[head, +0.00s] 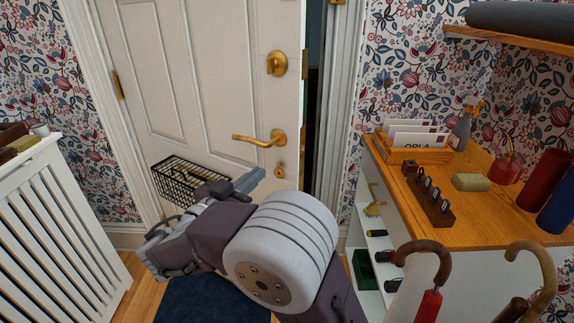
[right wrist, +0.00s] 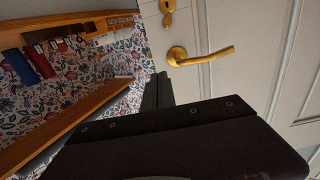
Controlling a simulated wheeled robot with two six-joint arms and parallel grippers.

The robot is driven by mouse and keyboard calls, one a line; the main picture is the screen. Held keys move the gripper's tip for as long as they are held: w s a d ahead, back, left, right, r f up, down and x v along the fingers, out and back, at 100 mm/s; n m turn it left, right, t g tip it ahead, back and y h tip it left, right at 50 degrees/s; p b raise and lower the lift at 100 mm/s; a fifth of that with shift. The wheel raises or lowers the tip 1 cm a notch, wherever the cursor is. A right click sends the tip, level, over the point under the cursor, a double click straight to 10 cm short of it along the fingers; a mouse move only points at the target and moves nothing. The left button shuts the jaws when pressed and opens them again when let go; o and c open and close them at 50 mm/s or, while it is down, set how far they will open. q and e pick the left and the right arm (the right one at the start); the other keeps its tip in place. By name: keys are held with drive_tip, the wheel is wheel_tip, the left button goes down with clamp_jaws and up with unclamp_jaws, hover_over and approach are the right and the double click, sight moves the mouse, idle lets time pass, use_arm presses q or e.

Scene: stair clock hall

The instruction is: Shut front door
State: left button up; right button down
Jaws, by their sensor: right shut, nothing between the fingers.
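The front door (head: 215,75) is white and panelled, with hinges on its left side. It stands slightly ajar, with a narrow dark gap between its right edge and the frame. A brass lever handle (head: 262,138) sits on it, with a brass lock (head: 277,63) above; the handle also shows in the right wrist view (right wrist: 200,55). My right gripper (head: 250,180) is shut and empty, in front of the door and below the handle. Its fingers (right wrist: 158,92) show against the door's edge region in the wrist view; I cannot tell whether they touch. My left gripper is not in view.
A black wire basket (head: 185,180) is on the door's lower part. A wooden-topped cabinet (head: 480,215) stands at the right, with a letter rack (head: 415,155) and canes (head: 425,250) at its front. A white radiator cover (head: 60,230) stands left. A dark blue mat (head: 215,302) lies below.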

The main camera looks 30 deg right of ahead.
sight(292, 145)
drive_tip(key=p+x, duration=0.1)
drive_tip(key=x, duration=1.3)
drive_tip(key=shift+d+f, duration=0.1)
drive_tip(key=shift+d, duration=0.05)
